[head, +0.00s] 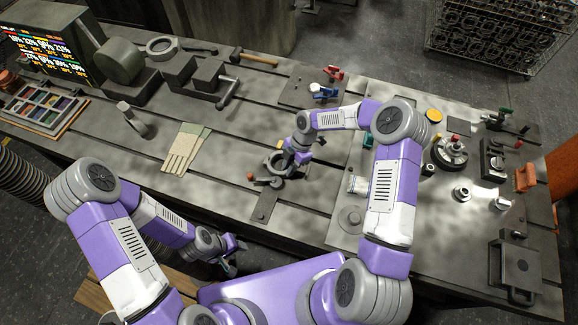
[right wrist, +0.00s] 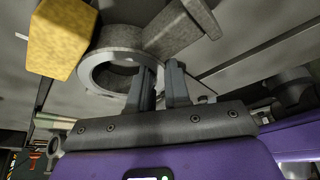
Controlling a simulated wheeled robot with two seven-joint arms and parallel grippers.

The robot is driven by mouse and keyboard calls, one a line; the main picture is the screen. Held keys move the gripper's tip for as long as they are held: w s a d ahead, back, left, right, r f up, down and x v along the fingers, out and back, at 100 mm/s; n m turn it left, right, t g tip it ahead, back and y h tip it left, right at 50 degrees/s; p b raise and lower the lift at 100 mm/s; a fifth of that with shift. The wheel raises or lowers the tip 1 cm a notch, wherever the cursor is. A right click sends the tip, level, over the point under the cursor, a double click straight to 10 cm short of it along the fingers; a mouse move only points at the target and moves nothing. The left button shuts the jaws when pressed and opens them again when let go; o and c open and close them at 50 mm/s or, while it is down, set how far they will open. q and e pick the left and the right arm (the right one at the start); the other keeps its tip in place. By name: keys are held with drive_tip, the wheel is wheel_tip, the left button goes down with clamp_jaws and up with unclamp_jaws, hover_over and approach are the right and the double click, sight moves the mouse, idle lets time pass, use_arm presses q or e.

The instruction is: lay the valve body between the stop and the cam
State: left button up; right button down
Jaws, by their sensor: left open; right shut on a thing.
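The valve body, a grey ring with a thick branch, shows in the right wrist view (right wrist: 112,52) and partly in the head view (head: 271,160). My right gripper (head: 290,160) is shut on it; in the right wrist view its fingers (right wrist: 165,80) are at the ring's side, near the branch. A dark lever with an orange knob (head: 250,176), probably the cam's, lies just below the valve body in the head view. A yellow block (right wrist: 58,38) stands by the ring; I cannot tell whether it is the stop. My left gripper (head: 238,258) is open and empty, before the table's front edge.
The slotted table (head: 225,180) has free room around the gloves (head: 186,147). A vice (head: 200,78) and a hammer (head: 254,57) lie at the back. Several fixtures (head: 493,160) crowd the right end.

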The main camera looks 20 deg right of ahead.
drive_tip(key=shift+f, duration=0.1)
idle(0.7)
drive_tip(key=c, duration=1)
unclamp_jaws()
drive_tip(key=shift+s+f, duration=0.1)
drive_tip(key=shift+f, duration=0.05)
drive_tip(key=v, duration=0.8)
drive_tip(key=shift+a+p, duration=0.1)
drive_tip(key=shift+p, duration=0.25)
drive_tip(key=shift+f, duration=0.1)
